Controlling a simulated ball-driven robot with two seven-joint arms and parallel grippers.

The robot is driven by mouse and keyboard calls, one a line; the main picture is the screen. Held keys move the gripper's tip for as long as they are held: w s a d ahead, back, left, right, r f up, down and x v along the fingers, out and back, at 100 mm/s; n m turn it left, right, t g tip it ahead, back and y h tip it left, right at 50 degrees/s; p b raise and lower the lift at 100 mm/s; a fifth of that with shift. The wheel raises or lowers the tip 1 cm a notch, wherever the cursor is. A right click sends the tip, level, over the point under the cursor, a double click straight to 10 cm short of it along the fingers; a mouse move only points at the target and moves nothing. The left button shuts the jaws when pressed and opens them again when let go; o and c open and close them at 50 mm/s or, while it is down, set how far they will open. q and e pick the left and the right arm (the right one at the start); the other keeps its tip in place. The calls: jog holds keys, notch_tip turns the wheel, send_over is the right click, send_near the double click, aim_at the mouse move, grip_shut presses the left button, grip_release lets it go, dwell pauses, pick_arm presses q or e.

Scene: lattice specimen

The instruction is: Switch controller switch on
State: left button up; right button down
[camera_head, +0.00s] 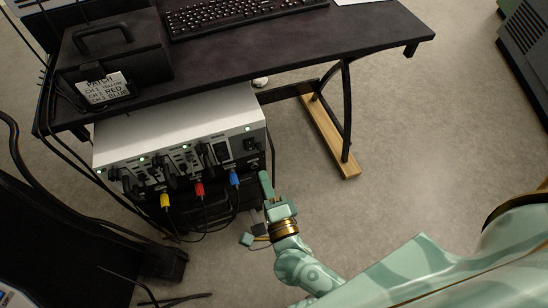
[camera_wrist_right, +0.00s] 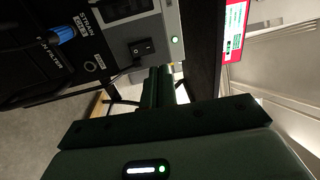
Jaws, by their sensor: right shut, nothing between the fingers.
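The controller is a silver-topped box (camera_head: 185,122) with a black and grey front panel, under the desk in the head view. Its black rocker switch (camera_wrist_right: 142,47) shows on the grey panel in the wrist view, beside a lit green lamp (camera_wrist_right: 174,39). In the head view the switch (camera_head: 250,144) is at the right end of the front. My right gripper (camera_head: 266,184) is shut and empty, just in front of and below that right end. Its fingers (camera_wrist_right: 158,88) also show in the wrist view, apart from the switch. My left gripper is out of view.
Yellow (camera_head: 165,201), red (camera_head: 199,190) and blue (camera_head: 234,179) plugs with cables stick out of the front. Desk legs stand on a wooden bar (camera_head: 328,137).

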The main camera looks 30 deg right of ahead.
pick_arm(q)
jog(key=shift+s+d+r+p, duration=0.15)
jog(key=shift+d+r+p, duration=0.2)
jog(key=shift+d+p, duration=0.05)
pick_arm(e)
jog(key=s, duration=0.3)
jog(key=shift+s+a+r, duration=0.2)
jog(key=shift+s+a, duration=0.1)
jog(key=shift+s, duration=0.1)
